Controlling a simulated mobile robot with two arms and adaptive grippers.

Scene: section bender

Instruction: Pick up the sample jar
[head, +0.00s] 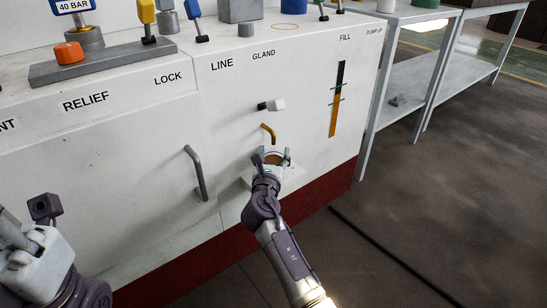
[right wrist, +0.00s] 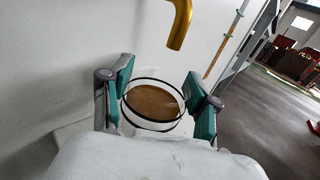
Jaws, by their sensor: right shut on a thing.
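The sample jar (head: 274,159) is a clear round jar with a dark rim and brown liquid inside. It sits just below the bent brass spout (head: 268,133) on the cabinet front. My right gripper (head: 271,156) is shut on the jar. In the right wrist view, the jar (right wrist: 153,104) is upright between the teal finger pads, with the spout (right wrist: 181,24) above and beyond it. The fingers hide the jar's sides, and I cannot tell if its base touches the small ledge (head: 291,174). My left gripper (head: 43,208) is partly in view at the lower left, away from the jar; its jaws are unclear.
A grey metal table (head: 410,85) stands further right. The floor in front is open.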

